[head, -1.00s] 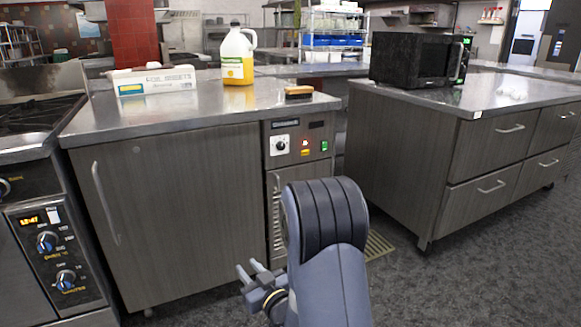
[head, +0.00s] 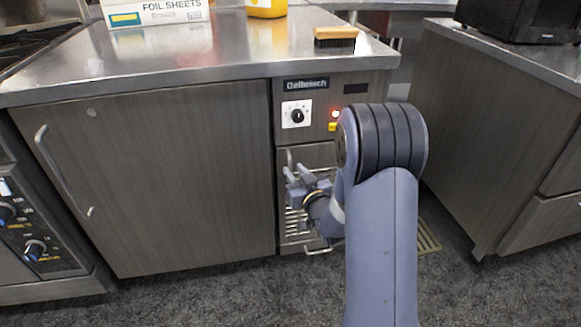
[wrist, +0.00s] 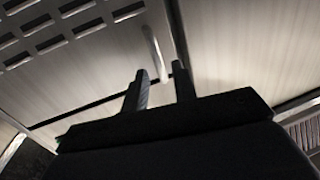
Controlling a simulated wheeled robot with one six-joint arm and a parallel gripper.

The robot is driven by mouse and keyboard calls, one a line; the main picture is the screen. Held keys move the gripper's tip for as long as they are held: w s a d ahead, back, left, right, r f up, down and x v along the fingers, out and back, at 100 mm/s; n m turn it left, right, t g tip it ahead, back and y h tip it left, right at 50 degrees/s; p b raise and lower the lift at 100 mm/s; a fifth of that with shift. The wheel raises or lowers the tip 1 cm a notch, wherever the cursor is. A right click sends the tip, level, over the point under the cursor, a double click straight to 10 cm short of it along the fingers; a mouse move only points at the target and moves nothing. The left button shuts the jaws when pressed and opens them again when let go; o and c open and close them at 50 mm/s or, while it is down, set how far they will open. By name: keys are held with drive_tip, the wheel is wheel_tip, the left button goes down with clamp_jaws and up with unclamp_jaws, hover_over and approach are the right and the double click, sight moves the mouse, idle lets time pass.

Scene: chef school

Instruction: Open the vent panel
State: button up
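The vent panel (head: 315,158) is a grey door with slots, low on the cabinet front under a dial. In the wrist view the panel (wrist: 105,65) fills the upper left, with rows of slots. Its slim metal handle (head: 290,160) stands upright near the panel's left edge; it also shows in the wrist view (wrist: 153,52). My gripper (head: 296,177) is in front of the panel at the handle's lower part. In the wrist view its fingers (wrist: 160,72) are apart, with the handle's end appearing between them. Contact cannot be told. My arm hides the panel's right part.
A dial (head: 297,115) and lit switches sit above the panel. A larger door (head: 160,180) with a curved handle is at the left. A brush (head: 336,37) lies on the steel counter (head: 225,55). A drawer cabinet (head: 490,130) stands at the right, with floor between.

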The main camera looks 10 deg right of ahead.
sight(291, 166)
drive_tip(key=shift+w+a, duration=0.2)
drive_tip(key=shift+w, duration=0.75)
drive_tip(key=shift+w+a, duration=0.15)
drive_tip(key=shift+w, duration=0.8)
drive_tip(key=shift+c, duration=0.2)
clamp_jaws()
